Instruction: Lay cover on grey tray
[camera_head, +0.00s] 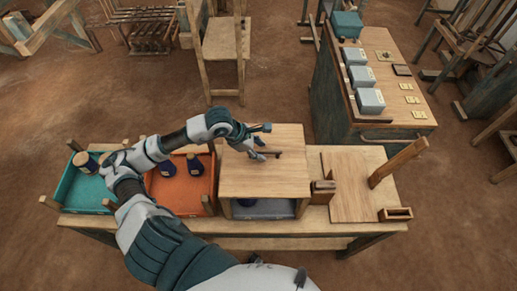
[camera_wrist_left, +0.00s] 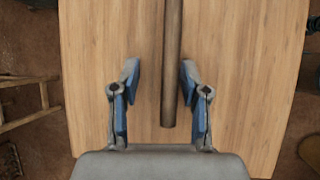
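The cover is a pale wooden board (camera_head: 290,184) with a dark bar handle (camera_head: 291,153) on top. It lies over most of the grey tray (camera_head: 265,210), whose front part shows below the cover's near edge. I cannot tell whether the cover rests fully on the tray. My left gripper (camera_head: 260,142) is over the cover at the handle's left end. In the left wrist view the open gripper (camera_wrist_left: 158,85) has a finger on each side of the handle (camera_wrist_left: 172,60), with gaps to both. The cover's wood (camera_wrist_left: 110,60) fills the middle there. My right gripper is not in view.
A teal tray (camera_head: 75,205) and an orange tray (camera_head: 182,207) with dark bottles stand left of the cover. A wooden board (camera_head: 350,195) with an upright post (camera_head: 398,162) is at the right. A side table (camera_head: 335,95) with grey boxes stands behind right.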

